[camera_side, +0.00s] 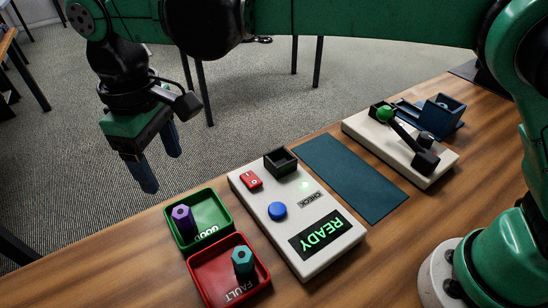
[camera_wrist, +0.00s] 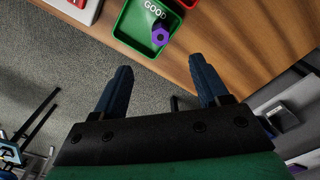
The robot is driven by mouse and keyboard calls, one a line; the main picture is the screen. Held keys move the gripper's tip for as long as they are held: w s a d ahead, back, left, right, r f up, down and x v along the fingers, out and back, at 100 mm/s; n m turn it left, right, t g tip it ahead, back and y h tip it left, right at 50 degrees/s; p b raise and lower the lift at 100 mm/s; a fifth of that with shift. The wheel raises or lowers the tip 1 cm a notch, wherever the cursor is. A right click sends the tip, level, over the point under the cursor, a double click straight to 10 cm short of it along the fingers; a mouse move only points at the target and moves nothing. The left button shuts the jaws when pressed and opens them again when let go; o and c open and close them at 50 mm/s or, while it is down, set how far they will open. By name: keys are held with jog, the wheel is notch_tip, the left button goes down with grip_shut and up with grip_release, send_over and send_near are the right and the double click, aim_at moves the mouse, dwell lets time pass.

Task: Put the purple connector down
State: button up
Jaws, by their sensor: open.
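The purple connector (camera_side: 183,220) stands in the green tray marked GOOD (camera_side: 225,209). In the wrist view the purple connector (camera_wrist: 160,34) shows in the green tray (camera_wrist: 124,33), clear of my fingers. My gripper (camera_side: 160,165) is open and empty, up in the air to the left of the tray, past the table's edge. In the wrist view both fingers of my gripper (camera_wrist: 160,85) are spread with only floor and table edge between them.
A red FAULT tray (camera_side: 199,283) holds a teal connector (camera_side: 243,260). A white test box (camera_side: 312,263) reads READY, with a black socket (camera_side: 281,162), red switch (camera_side: 251,180) and blue button (camera_side: 277,210). A blue mat (camera_side: 352,180) and a white lever fixture (camera_side: 375,135) lie to the right.

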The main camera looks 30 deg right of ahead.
jog(key=w+d+r+m+t+y, duration=0.1)
jog(key=d+r+m+t, duration=0.15)
jog(key=d, duration=0.75)
jog(key=s+d+f+m+t, duration=0.2)
jog(key=s+d+m, duration=0.1)
jog(key=d, duration=0.6)
jog(key=s+d+f+m+t+h, duration=0.1)
jog(key=s+d+m+t, duration=0.1)
jog(key=s+d, duration=0.3)
jog(key=d+m, duration=0.1)
jog(key=d, duration=0.3)
jog(key=shift+d+f+t, duration=0.3)
jog(key=shift+f+t, duration=0.05)
jog(key=shift+m, duration=0.25)
